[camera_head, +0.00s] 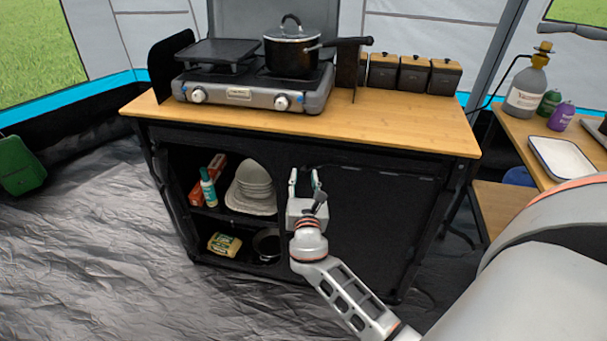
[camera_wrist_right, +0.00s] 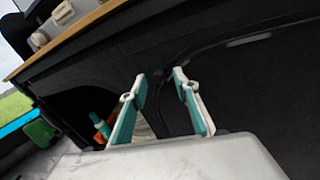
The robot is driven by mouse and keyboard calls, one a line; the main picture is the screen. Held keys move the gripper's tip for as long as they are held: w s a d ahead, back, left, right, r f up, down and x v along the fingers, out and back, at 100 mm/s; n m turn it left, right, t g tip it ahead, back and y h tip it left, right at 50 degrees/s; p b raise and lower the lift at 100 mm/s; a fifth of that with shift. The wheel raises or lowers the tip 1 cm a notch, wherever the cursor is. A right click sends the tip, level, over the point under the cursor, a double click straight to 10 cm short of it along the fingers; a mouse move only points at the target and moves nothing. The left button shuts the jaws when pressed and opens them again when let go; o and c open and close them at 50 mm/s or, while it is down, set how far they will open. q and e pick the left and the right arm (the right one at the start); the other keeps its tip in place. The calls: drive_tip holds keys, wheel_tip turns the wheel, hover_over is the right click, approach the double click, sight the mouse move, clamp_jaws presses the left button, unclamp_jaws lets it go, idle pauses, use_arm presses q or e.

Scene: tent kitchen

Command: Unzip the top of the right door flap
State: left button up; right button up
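The black right door flap (camera_head: 375,225) covers the right half of the camp kitchen cabinet and hangs closed. A lighter strip, perhaps the zip, runs along its top (camera_head: 385,171); it also shows in the right wrist view (camera_wrist_right: 248,40). My right gripper (camera_head: 305,177) is at the flap's upper left corner, near the divider between the two compartments. In the right wrist view its teal fingertips (camera_wrist_right: 157,80) are apart with nothing visible between them. I cannot make out a zip pull. My left gripper is not in view.
The left compartment is open, with stacked bowls (camera_head: 253,182), a bottle (camera_head: 208,188) and a yellow packet (camera_head: 224,244). The wooden top (camera_head: 400,120) overhangs the flap and carries a stove (camera_head: 245,92) and pot (camera_head: 290,50). A side table (camera_head: 540,140) stands at right.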

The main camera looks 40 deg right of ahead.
drive_tip(key=shift+x, duration=1.05)
drive_tip(key=shift+c, duration=0.3)
clamp_jaws()
drive_tip(key=shift+d, duration=0.1)
